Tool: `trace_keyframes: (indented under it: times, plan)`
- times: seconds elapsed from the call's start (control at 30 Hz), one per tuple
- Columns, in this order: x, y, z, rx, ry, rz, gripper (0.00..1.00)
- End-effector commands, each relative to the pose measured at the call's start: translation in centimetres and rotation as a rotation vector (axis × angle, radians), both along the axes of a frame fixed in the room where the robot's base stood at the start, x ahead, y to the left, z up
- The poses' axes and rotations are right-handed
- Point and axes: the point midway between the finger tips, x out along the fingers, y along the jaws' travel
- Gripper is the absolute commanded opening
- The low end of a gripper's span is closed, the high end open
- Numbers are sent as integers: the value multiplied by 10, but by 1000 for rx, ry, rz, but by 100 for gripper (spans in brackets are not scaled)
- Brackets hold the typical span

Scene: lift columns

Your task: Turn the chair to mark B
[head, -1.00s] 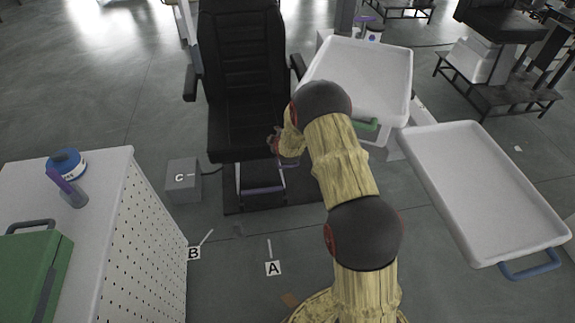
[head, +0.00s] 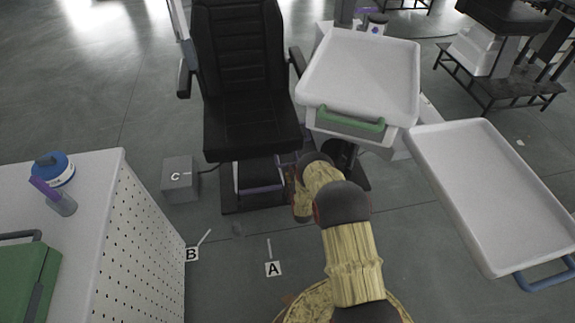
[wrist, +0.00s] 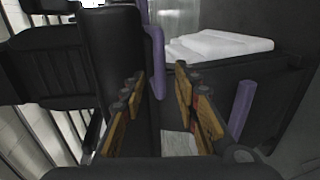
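The black chair (head: 247,75) stands upright, its seat front toward me, with a purple bar (head: 262,189) low under the seat. Floor mark B (head: 192,254) is at the front left and mark A (head: 273,269) is nearer the middle, each with a short white line. Mark C (head: 175,176) is on a grey box left of the chair. My gripper (wrist: 160,76) is open in the wrist view, with a purple bar (wrist: 156,60) beyond and between its fingertips; I cannot tell if they touch. In the head view my arm hides the fingers, low by the chair's front right.
A white tray with a green handle (head: 343,120) stands close at the chair's right. Another white tray with a blue handle (head: 545,280) is farther right. A white perforated cabinet (head: 140,235) with a green case (head: 25,285) and bottles stands left. Floor around A and B is clear.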

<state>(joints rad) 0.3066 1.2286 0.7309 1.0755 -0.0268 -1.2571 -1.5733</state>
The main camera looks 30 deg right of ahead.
Motion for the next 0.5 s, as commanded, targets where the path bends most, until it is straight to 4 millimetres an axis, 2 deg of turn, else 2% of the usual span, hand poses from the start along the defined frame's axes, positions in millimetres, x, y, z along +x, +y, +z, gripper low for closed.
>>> trace_keyframes:
  times: [0.23,0.5]
  plan:
    - [37,-10,-11,2,-1,0,31]
    - [57,-16,-13,2,0,0,31]
